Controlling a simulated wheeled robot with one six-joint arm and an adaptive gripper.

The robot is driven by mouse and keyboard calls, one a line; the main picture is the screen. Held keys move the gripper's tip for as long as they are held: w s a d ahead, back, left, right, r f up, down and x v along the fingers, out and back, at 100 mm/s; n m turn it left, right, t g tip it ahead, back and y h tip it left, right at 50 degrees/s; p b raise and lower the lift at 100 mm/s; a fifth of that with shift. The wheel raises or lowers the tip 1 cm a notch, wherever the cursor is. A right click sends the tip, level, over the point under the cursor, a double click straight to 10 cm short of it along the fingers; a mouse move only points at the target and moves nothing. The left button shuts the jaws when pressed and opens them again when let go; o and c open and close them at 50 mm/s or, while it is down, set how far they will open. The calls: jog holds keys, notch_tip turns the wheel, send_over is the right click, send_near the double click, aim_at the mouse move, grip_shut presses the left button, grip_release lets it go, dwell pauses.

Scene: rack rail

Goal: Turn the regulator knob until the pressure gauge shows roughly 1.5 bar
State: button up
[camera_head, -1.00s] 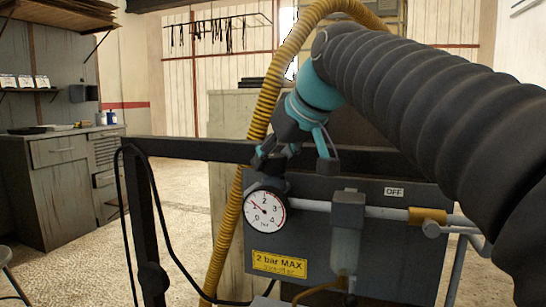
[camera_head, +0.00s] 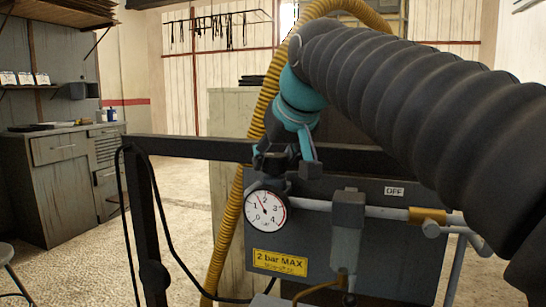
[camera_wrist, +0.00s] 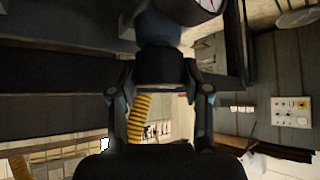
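The pressure gauge (camera_head: 265,211) has a white round face marked 0 to 4. Its needle points up and left, between 1 and 2, near 1.5. The gauge's edge also shows at the top of the wrist view (camera_wrist: 192,3). The dark regulator knob (camera_wrist: 160,66) lies between the two fingers of my gripper (camera_wrist: 160,78). In the head view my gripper (camera_head: 287,166) reaches down just above the gauge, and the knob is mostly hidden by the fingers. The fingers appear closed on the knob from both sides.
A yellow "2 bar MAX" label (camera_head: 280,263) is on the grey panel (camera_head: 385,265). A pipe (camera_head: 385,212) with a brass fitting (camera_head: 427,215) runs right of the gauge. A black rail (camera_head: 195,149) and a yellow hose (camera_head: 229,235) are close by. Open floor lies at left.

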jog(key=o, duration=0.3)
jog(key=v, duration=1.2)
jog(key=shift+s, duration=0.1)
